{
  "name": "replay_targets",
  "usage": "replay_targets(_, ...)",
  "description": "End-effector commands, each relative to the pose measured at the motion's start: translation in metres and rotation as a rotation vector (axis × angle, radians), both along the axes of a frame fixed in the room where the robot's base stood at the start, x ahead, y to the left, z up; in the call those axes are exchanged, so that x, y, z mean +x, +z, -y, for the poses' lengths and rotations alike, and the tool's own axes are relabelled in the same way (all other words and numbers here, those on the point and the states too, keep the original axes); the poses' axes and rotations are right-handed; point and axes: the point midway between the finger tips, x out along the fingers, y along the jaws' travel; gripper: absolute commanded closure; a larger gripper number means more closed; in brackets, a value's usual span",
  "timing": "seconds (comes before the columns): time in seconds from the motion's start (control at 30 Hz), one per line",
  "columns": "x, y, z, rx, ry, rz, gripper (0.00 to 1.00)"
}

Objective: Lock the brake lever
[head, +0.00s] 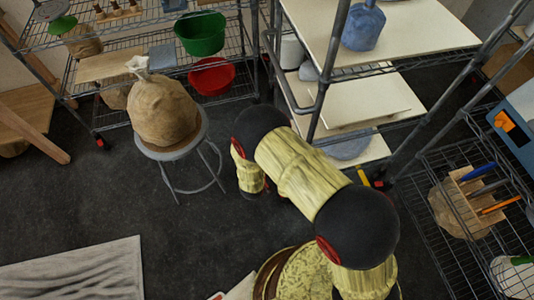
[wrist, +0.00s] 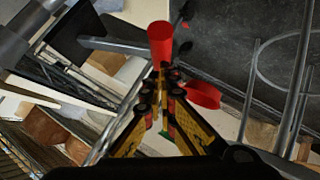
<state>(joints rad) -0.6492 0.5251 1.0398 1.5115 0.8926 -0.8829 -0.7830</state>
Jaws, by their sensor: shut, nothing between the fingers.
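In the wrist view a short red cylinder (wrist: 160,40) sits at the foot end of a grey rack post, just past my fingertips; I cannot tell the brake lever's own shape on it. My gripper (wrist: 165,72) is shut and empty, its yellow and black fingers meeting close to the red part. Whether they touch it is unclear. In the head view my arm covers most of the gripper. A small red and dark foot (head: 378,183) shows low on the right rack, beside a small yellow piece.
The wire rack (head: 318,122) with pale boards stands close to my arm. A stool (head: 180,152) holding a brown sack (head: 162,108) is to the left. A red bowl (head: 212,77) is on the back shelf. Dark floor (head: 110,195) is free in front of the stool.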

Motion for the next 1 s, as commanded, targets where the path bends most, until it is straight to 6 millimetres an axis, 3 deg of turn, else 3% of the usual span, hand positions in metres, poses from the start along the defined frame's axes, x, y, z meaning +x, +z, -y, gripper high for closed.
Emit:
replay_targets(0.33,0.0,-0.017,0.001,-0.015,-0.001,0.005,1.0)
replay_targets(1.0,0.001,-0.017,0.001,-0.013,-0.001,0.005,1.0)
